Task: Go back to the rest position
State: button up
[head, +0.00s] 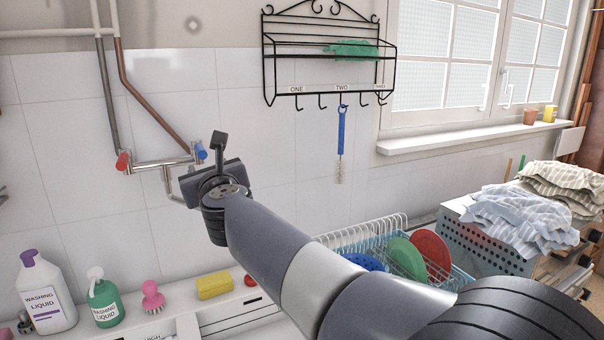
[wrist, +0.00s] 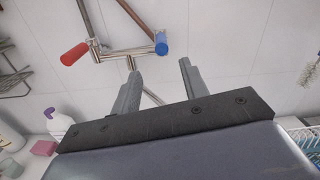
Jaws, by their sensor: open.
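My gripper (wrist: 160,88) is open in the wrist view, with its two grey fingers apart and nothing between them. It is raised in front of the tiled wall, near the wall tap (head: 160,163). The tap has a red handle (wrist: 74,54) and a blue handle (wrist: 161,44). In the head view my arm reaches from the lower right, and my gripper (head: 217,142) covers part of the tap's right side. I cannot tell the gap between the fingers and the tap.
A wall rack (head: 330,93) holds a blue brush (head: 341,130).

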aim_at(206, 157)
jog(key=p+x, duration=0.4)
jog(key=x, duration=0.7)
jog(key=shift+w+d, duration=0.1)
jog(key=shift+w, duration=0.05)
jog(key=shift+w+d+f+n+y, duration=0.1)
jog(key=shift+d+f+n+y, duration=0.1)
jog(key=shift+n+y, duration=0.1)
jog(key=shift+w+d+r+n+g+y+b, duration=0.15)
jog(key=shift+d+n+g+y+b, duration=0.15)
jog(key=shift+n+g+y+b, duration=0.3)
jog(key=shift+d, duration=0.1)
